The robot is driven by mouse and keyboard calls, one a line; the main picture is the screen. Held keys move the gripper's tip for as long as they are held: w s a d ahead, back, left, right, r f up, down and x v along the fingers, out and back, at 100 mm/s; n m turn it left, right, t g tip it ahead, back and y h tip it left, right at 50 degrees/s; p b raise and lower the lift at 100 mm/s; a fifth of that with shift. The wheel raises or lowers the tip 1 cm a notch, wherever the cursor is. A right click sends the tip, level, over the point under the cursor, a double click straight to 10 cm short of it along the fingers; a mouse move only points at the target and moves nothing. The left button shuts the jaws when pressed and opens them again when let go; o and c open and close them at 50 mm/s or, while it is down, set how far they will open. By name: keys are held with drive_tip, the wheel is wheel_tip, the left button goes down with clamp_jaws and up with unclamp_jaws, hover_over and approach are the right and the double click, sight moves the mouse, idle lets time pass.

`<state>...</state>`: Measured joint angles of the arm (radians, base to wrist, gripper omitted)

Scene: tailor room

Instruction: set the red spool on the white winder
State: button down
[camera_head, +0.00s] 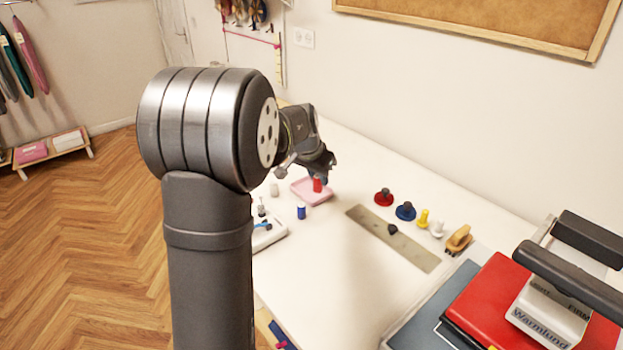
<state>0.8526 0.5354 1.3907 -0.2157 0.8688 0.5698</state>
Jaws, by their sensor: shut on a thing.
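The red spool (317,185) is upright at the tips of my gripper (319,176), which is shut on it. The spool shows over the pink tray (326,197); I cannot tell whether its base touches the tray. A low white device (274,239), probably the white winder, stands at the left of the table, nearer the camera than the tray. It has a blue part on top, and my arm hides its left side. A small grey upright piece (261,206) shows at its back; I cannot tell if it belongs to it.
A blue spool (301,211) and a pale spool (275,189) stand near the tray. A grey ruler (408,245) with a dark knob lies at centre right. Red (384,200) and blue (405,213) knobbed discs, small pegs and a wooden tool line its far side.

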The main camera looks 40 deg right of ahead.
drive_tip(key=w+a+n, duration=0.1)
drive_tip(key=w+a, duration=0.3)
drive_tip(key=w, duration=0.1)
drive_tip(key=w+a+n+t, duration=0.1)
drive_tip(key=w+a+n, duration=0.1)
drive_tip(key=w+a, duration=0.3)
drive_tip(key=w+a+n, duration=0.1)
drive_tip(key=w+a, duration=0.3)
drive_tip(key=w, duration=0.2)
drive_tip(key=shift+a+r+y, duration=0.15)
drive_tip(key=shift+a+y, duration=0.15)
drive_tip(key=shift+a, duration=0.05)
drive_tip(key=shift+t, duration=0.3)
drive_tip(key=shift+f, duration=2.7)
drive_tip(key=shift+f, duration=0.55)
drive_tip(key=c, duration=1.5)
unclamp_jaws()
drive_tip(key=shift+c, duration=0.2)
drive_tip(key=v, duration=1.1)
